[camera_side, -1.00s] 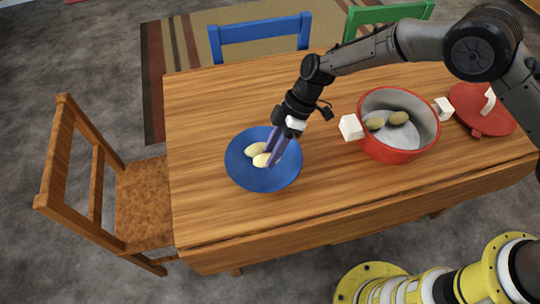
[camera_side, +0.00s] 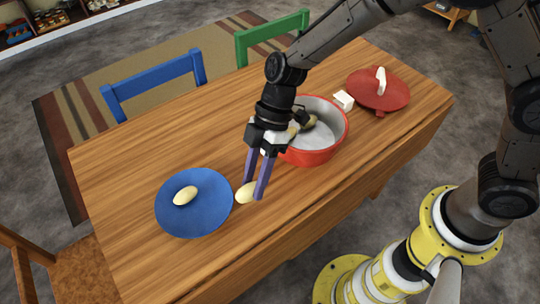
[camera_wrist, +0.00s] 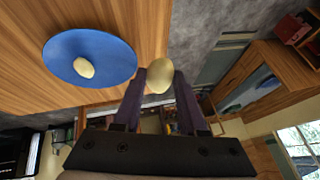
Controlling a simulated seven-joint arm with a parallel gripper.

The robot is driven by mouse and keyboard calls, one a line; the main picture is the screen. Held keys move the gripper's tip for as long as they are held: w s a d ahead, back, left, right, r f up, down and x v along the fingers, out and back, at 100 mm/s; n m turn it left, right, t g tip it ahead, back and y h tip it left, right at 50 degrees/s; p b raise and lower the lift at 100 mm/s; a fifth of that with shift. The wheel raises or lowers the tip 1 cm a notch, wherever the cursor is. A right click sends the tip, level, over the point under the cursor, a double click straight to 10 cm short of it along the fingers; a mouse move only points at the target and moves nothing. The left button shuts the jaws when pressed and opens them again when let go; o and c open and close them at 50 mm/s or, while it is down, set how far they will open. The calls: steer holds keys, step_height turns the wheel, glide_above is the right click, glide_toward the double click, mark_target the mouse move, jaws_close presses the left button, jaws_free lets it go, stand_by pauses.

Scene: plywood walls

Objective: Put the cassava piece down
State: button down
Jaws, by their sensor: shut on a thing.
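My gripper (camera_side: 257,190) is shut on a pale yellow cassava piece (camera_side: 246,192), just right of the blue plate's rim. The held piece also shows between the fingertips in the wrist view (camera_wrist: 159,76). I cannot tell whether it touches the table or hangs just above it. A second pale cassava piece (camera_side: 185,195) lies on the blue plate (camera_side: 200,222); it also shows on the plate in the wrist view (camera_wrist: 84,67). The red pot (camera_side: 312,157) stands right of my gripper, with brownish-green pieces (camera_side: 306,122) inside, partly hidden by my gripper.
A red lid (camera_side: 378,92) with a white handle lies at the table's right end. The wooden table (camera_side: 130,150) is clear left of and behind the plate. Blue (camera_side: 155,85) and green (camera_side: 272,40) chairs stand along the far edge.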

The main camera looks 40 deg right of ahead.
steer(key=s+d+r+m+t, duration=0.1)
steer(key=s+d+r+m, duration=0.15)
steer(key=d, duration=1.05)
steer(key=s+d+r+m+t, duration=0.1)
steer(key=s+d+r+m, duration=0.15)
steer(key=d, duration=0.95)
glide_above(307, 147)
steer(key=shift+n+y, duration=0.4)
step_height(307, 147, down, 11)
steer(key=shift+s+r, duration=0.1)
steer(key=shift+f, duration=1.5)
steer(key=shift+f, duration=0.6)
steer(key=shift+c, duration=2.3)
jaws_free()
